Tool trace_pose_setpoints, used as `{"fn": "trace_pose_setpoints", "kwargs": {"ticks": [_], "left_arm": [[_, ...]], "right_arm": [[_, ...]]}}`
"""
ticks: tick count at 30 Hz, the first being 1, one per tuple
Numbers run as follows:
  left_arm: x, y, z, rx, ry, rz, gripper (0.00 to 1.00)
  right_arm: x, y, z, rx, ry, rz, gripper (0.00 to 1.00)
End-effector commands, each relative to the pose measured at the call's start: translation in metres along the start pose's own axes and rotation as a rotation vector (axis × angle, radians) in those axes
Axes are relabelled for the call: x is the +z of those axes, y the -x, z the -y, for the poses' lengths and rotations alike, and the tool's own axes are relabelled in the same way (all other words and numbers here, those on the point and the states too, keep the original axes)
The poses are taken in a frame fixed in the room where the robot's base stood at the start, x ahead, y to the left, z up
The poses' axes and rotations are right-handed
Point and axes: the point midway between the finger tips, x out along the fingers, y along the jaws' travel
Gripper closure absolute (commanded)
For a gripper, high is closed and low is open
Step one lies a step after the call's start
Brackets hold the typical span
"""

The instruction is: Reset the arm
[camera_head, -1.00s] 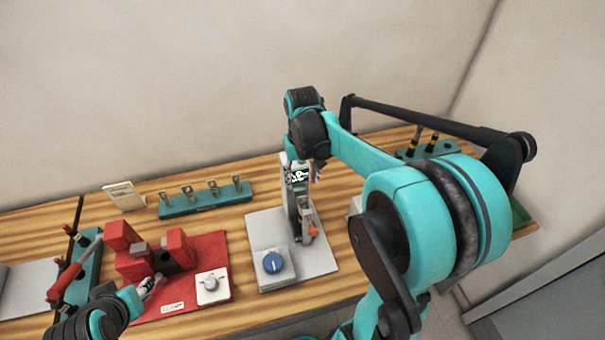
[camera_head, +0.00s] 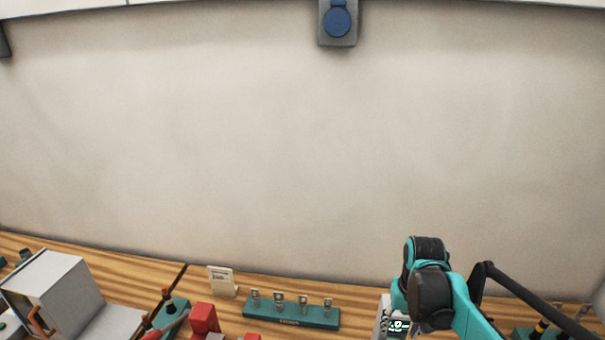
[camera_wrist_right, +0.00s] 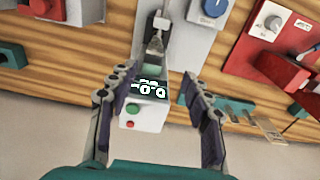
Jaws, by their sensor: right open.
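My right arm (camera_head: 430,285) comes in from the lower right in the head view, its wrist over the workbench. In the right wrist view my right gripper (camera_wrist_right: 157,82) is open, with its two fingers spread on either side of a white device (camera_wrist_right: 143,115). The device has a dark display, a green button and a red button. Nothing shows held between the fingers. In the head view the device (camera_head: 384,318) is only partly visible beside my wrist, and the fingertips are hidden there. My left gripper is not in view.
A teal rack with several metal clips (camera_head: 290,313) and a small card (camera_head: 222,281) stand on the wooden bench (camera_head: 140,270). A grey box (camera_head: 58,290) is at left. A black bar (camera_head: 530,303) is right of my arm. A blue wall socket (camera_head: 338,22) is above.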

Motion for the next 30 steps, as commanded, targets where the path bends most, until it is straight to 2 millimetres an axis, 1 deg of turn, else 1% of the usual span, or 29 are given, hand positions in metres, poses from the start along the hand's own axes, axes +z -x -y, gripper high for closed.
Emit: {"fn": "trace_pose_setpoints", "kwargs": {"ticks": [1,4,9,15,21,24,29,30], "left_arm": [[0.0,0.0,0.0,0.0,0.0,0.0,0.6],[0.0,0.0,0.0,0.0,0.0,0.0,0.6],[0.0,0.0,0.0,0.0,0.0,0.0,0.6],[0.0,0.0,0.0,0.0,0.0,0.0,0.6],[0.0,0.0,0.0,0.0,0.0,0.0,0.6],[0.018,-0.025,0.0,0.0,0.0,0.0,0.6],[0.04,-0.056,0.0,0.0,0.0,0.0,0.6],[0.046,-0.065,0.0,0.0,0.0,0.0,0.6]], "right_arm": [[0.011,0.005,0.007,-0.001,0.017,-0.034,0.51],[0.033,0.015,0.022,-0.006,0.054,-0.128,0.51],[0.069,0.023,0.044,-0.024,0.117,-0.299,0.51],[0.099,0.021,0.06,-0.049,0.17,-0.45,0.51],[0.121,0.013,0.071,-0.075,0.21,-0.569,0.51],[0.12,-0.016,0.071,-0.074,0.208,-0.57,0.51],[0.122,-0.054,0.071,-0.074,0.207,-0.568,0.51],[0.123,-0.065,0.071,-0.074,0.207,-0.568,0.51]]}}
